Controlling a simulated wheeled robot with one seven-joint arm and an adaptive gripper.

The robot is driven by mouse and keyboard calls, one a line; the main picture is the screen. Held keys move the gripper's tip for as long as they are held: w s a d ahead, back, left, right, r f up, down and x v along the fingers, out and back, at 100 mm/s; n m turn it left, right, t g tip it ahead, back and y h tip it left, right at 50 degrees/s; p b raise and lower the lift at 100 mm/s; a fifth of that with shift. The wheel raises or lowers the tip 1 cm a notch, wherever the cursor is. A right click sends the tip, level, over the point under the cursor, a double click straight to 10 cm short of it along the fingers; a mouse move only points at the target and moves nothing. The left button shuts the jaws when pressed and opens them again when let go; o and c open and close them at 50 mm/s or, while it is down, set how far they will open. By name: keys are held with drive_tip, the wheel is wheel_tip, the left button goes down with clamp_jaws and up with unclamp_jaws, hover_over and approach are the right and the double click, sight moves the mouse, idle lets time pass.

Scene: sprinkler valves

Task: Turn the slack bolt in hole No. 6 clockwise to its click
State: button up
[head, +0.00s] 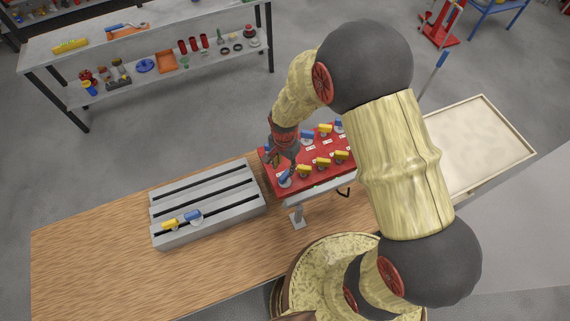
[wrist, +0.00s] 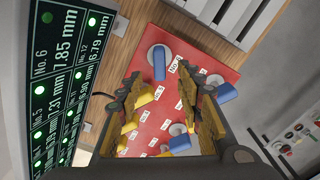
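The red plate (head: 272,184) holds several blue and yellow handled bolts in grey round seats; it also shows in the wrist view (wrist: 205,50). A blue-handled bolt (wrist: 158,62) sits at the plate's corner beside a white label (wrist: 174,65), which seems to read No. 6. In the head view this appears to be the blue bolt (head: 285,177) at the near left corner. My gripper (wrist: 160,78) is open and empty, its fingertips on either side of the line to that bolt; contact cannot be told. It is above the plate's left end in the head view (head: 281,162).
A display (wrist: 65,75) shows green lamps and readings, with No. 6 at 7.85 mm. An empty cream tray (head: 480,145) lies right.

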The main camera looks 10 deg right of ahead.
sight(285, 175)
drive_tip(key=shift+f+p, duration=0.5)
drive_tip(key=shift+f, duration=3.35)
drive_tip(key=shift+c, duration=1.4)
clamp_jaws()
drive_tip(key=shift+c, duration=1.9)
unclamp_jaws()
clamp_jaws()
drive_tip(key=m+b, duration=0.1)
drive_tip(key=m, duration=0.4)
